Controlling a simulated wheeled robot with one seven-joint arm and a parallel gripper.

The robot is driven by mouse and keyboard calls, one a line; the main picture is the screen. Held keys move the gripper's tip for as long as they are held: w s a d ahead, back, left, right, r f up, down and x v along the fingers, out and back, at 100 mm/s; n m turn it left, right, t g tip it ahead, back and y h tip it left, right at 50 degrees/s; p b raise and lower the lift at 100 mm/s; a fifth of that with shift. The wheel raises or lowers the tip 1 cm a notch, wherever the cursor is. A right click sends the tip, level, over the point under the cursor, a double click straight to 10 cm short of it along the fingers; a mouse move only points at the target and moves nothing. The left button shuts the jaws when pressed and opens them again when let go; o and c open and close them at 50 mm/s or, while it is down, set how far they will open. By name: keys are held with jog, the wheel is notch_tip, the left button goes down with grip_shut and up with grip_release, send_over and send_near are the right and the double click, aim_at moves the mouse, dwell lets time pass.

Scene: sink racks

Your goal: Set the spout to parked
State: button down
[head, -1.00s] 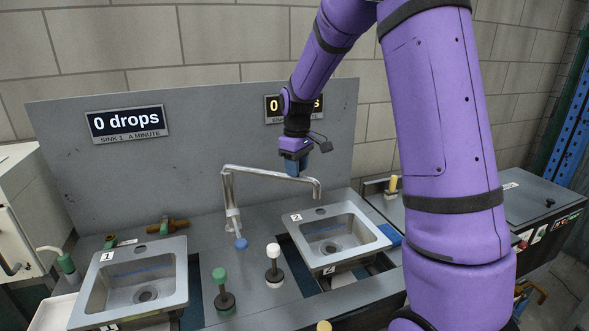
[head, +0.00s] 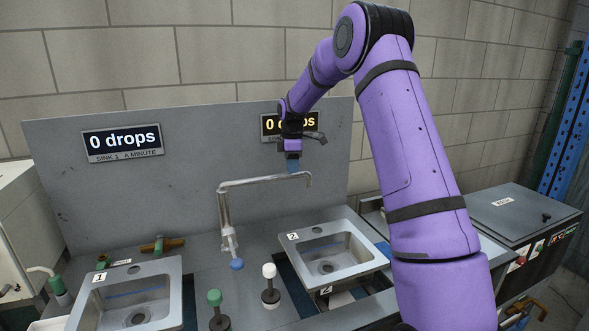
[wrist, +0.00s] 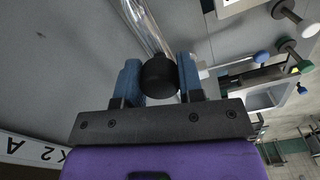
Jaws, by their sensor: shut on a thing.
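The metal spout (head: 258,180) rises from the counter and reaches right, its tip near the back panel behind sink 2 (head: 332,252). My gripper (head: 293,167) is at the outer part of the spout arm, close to its bent-down tip. In the wrist view, the blue fingers of my gripper (wrist: 160,80) are closed around a round black part (wrist: 158,75), in line with the shiny spout pipe (wrist: 145,28). The fingertips are too small in the head view to show the contact. A blue knob (head: 237,264) sits at the spout's foot.
Sink 1 (head: 130,300) is at the front left. A white-topped lever (head: 269,271) and a green-topped lever (head: 215,299) stand between the sinks. The grey back panel (head: 200,190) is close behind my gripper. Signs reading drops hang on it.

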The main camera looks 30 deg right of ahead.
jog(key=shift+w+d, duration=0.1)
jog(key=shift+w, duration=0.2)
jog(key=shift+r, duration=0.1)
jog(key=c, duration=0.8)
grip_release()
jog(key=shift+w, duration=0.1)
jog(key=shift+o, duration=0.2)
notch_tip(320, 180, up, 10)
jog(key=shift+r, duration=0.35)
